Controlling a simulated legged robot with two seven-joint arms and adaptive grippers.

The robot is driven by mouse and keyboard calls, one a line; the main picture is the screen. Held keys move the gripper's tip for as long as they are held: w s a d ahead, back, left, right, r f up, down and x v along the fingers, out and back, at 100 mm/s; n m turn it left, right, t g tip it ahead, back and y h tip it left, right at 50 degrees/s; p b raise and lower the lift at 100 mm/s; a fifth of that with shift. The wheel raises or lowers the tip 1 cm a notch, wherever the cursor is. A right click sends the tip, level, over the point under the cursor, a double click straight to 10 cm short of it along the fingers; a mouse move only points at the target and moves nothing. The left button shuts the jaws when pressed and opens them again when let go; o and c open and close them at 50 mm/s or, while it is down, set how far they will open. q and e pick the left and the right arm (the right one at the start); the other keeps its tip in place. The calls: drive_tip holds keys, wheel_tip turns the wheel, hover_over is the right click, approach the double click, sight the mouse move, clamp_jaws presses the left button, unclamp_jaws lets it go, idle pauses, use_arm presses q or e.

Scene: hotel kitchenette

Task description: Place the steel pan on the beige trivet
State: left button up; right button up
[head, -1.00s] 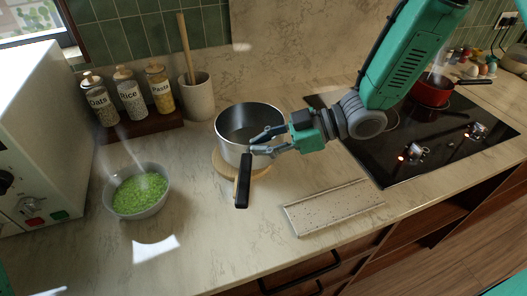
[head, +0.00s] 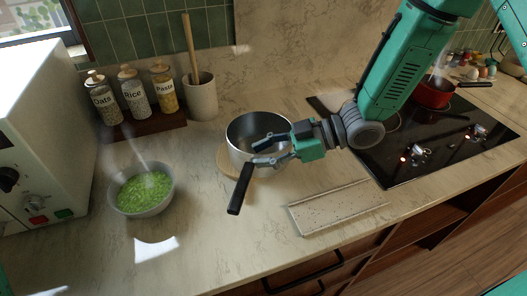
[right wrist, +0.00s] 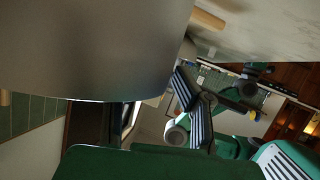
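The steel pan (head: 238,150) stands upright over the round beige trivet (head: 225,164) in the head view. The trivet shows along the pan's left and front-left side; the rest is hidden, and I cannot tell whether the pan's base touches it. The black handle (head: 240,190) points toward the front edge. My right gripper (head: 257,155) is at the pan's front right, its fingers spread apart, one over the rim and one lower near the handle's root. The pan's wall (right wrist: 95,50) fills the upper left of the right wrist view, close to the fingers (right wrist: 192,105). My left gripper is out of view.
A bowl of green food (head: 142,190) stands at the left front. A utensil crock (head: 201,98) and labelled jars (head: 135,95) stand behind. A speckled rectangular board (head: 338,206) lies at the right front. The hob (head: 420,150) with a red pot (head: 433,92) is at the right.

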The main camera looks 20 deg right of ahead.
drive_tip(key=shift+d, duration=0.15)
drive_tip(key=v, duration=1.2)
drive_tip(key=shift+d, duration=0.15)
